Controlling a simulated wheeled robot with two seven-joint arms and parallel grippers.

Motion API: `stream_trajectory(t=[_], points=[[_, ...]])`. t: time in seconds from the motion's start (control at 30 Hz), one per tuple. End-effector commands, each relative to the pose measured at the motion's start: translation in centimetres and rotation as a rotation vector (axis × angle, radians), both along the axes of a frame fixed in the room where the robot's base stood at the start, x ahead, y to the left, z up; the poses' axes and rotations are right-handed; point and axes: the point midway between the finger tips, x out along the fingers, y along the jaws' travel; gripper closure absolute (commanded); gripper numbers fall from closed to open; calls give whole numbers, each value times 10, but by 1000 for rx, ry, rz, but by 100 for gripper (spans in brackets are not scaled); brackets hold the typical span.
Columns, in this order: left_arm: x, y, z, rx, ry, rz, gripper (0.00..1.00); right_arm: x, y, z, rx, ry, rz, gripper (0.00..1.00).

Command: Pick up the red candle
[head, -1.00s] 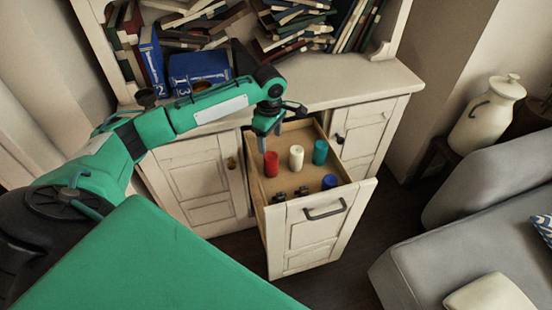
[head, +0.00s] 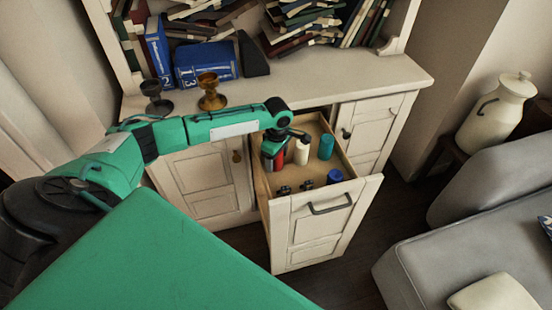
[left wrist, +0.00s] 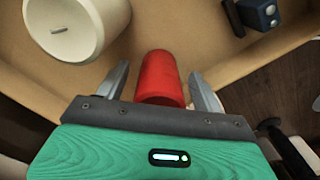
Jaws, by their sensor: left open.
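The red candle (head: 281,158) stands in the open drawer (head: 313,208), partly hidden by my left gripper in the head view. In the left wrist view the red candle (left wrist: 160,79) lies between the two fingers of my left gripper (left wrist: 158,70), one finger on each side. Small gaps show between candle and fingers. My left gripper (head: 272,158) is open, down inside the drawer. The white candle (head: 302,151) stands right beside the red one and shows large at upper left in the left wrist view (left wrist: 68,28). My right gripper is not in view.
A teal candle (head: 326,147), a blue object (head: 334,177) and small dark items (head: 284,190) are also in the drawer. Two goblets, one dark (head: 156,97) and one brass (head: 210,92), stand on the cabinet top. A grey sofa (head: 470,240) is at right.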

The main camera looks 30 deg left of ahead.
Motion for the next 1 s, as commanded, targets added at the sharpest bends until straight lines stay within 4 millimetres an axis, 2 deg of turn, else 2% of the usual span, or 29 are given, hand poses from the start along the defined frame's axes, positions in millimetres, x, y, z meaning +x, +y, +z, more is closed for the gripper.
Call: stream_trajectory(t=[0.13, 0.17, 0.4, 0.77, 0.87, 1.0], points=[[0, 0, 0, 0, 0, 0, 32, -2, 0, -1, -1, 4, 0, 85], [0, 0, 0, 0, 0, 0, 36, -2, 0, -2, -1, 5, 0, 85], [0, 0, 0, 0, 0, -1, 83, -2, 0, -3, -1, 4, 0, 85], [0, 0, 6, -1, -1, -1, 83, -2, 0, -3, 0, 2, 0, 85], [1, -1, 15, -1, -2, -1, 83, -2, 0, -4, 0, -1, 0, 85], [1, -1, 38, -2, -3, -2, 83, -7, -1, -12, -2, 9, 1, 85]])
